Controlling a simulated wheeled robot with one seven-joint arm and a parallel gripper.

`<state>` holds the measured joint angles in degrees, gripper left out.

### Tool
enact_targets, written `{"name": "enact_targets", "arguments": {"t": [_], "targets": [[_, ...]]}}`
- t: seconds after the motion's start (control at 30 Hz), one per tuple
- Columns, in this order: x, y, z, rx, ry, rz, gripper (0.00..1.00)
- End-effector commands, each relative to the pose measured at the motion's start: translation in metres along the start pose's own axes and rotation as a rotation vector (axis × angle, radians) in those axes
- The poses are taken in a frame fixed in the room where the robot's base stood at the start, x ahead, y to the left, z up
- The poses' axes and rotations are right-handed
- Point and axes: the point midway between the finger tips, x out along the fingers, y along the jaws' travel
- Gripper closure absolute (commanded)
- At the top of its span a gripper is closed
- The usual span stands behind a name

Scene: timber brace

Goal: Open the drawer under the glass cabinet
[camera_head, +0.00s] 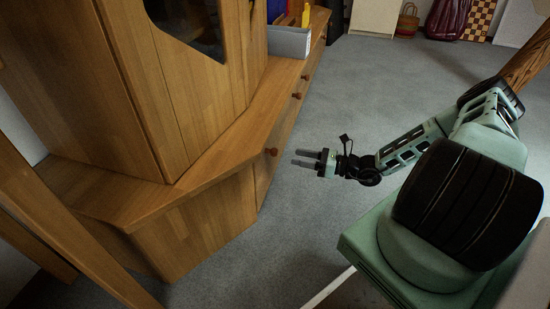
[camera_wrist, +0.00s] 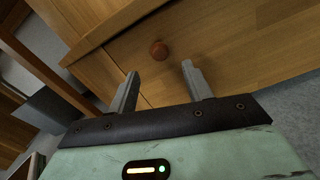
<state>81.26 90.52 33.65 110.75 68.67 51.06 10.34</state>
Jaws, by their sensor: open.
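The wooden cabinet (camera_head: 130,90) stands at the left in the head view, with a dark glass pane (camera_head: 190,22) in its upper door. Under it, a low wooden base has a drawer front (camera_head: 262,172) with a round brown knob (camera_head: 272,151). In the wrist view the knob (camera_wrist: 158,50) shows beyond and between the two fingertips, on the drawer front (camera_wrist: 225,50). My gripper (camera_head: 303,157) is open and empty, a short way to the right of the knob in the head view. It also shows in the wrist view (camera_wrist: 159,80). The fingers do not touch the knob.
More round knobs (camera_head: 296,96) run along the base farther back. A grey box (camera_head: 289,42) and a yellow bottle (camera_head: 306,15) stand on its top. A wooden beam (camera_head: 70,245) slants at lower left. Grey carpet (camera_head: 390,85) is clear beyond my arm; a checkered board (camera_head: 479,18) stands far back.

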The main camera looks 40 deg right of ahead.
Motion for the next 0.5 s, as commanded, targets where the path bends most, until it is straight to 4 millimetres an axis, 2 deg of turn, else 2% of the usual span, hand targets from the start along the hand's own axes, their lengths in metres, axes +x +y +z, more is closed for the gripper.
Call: {"name": "enact_targets", "arguments": {"t": [0.03, 0.2, 0.33, 0.5], "targets": [[0.012, 0.000, -0.005, 0.001, -0.001, 0.004, 0.50], [0.046, 0.000, -0.005, 0.000, 0.000, 0.004, 0.50], [0.068, 0.000, -0.004, 0.000, 0.000, 0.004, 0.50], [0.085, 0.000, -0.002, 0.000, 0.000, 0.001, 0.50]]}}
